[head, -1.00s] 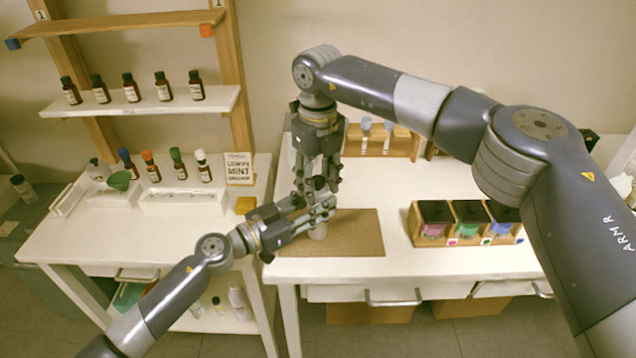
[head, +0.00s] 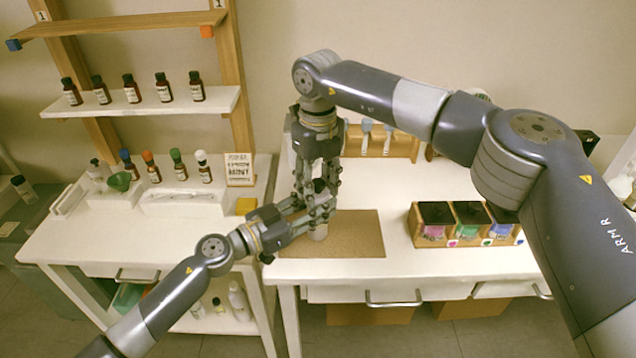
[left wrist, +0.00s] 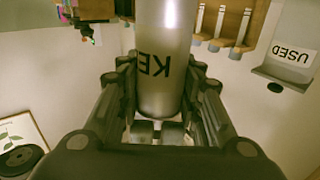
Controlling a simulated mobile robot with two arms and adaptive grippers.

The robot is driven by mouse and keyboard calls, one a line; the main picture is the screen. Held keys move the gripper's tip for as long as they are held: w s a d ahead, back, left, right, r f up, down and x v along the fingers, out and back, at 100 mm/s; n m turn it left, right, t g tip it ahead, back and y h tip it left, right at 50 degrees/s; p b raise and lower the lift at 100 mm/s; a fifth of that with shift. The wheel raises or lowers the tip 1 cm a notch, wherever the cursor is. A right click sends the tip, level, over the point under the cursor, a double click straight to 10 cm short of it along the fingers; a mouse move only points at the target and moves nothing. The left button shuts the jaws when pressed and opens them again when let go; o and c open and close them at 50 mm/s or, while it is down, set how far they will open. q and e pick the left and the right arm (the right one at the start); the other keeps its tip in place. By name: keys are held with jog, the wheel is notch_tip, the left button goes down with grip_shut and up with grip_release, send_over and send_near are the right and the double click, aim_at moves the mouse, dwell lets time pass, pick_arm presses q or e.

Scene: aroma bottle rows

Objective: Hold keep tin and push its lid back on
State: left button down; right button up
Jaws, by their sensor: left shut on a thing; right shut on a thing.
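The keep tin is a silver cylinder. In the left wrist view the tin (left wrist: 165,40) shows dark letters "KE" between my left fingers. In the head view only the lower part of the tin (head: 318,232) shows, over the cork mat (head: 355,240). My left gripper (head: 312,213) is shut around the tin from the left side. My right gripper (head: 320,188) points down from above and is shut at the tin's top, just above the left fingers. Its fingers mostly hide what they hold, so the lid and how it sits cannot be made out.
A wooden holder with several coloured jars (head: 465,228) stands right of the mat. A wooden rack (head: 375,140) is behind. The table between mat and jars is clear.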

pick_arm(q)
jog(key=shift+s+d, duration=0.1)
pick_arm(e)
jog(key=shift+d+f, duration=0.1)
jog(key=shift+f, duration=0.4)
pick_arm(q)
jog(key=shift+s+d+r, duration=0.1)
jog(key=shift+r, duration=0.05)
pick_arm(e)
jog(key=shift+f, duration=0.1)
jog(key=o, duration=0.6)
pick_arm(q)
jog(key=shift+w+a, duration=0.25)
dwell(0.5)
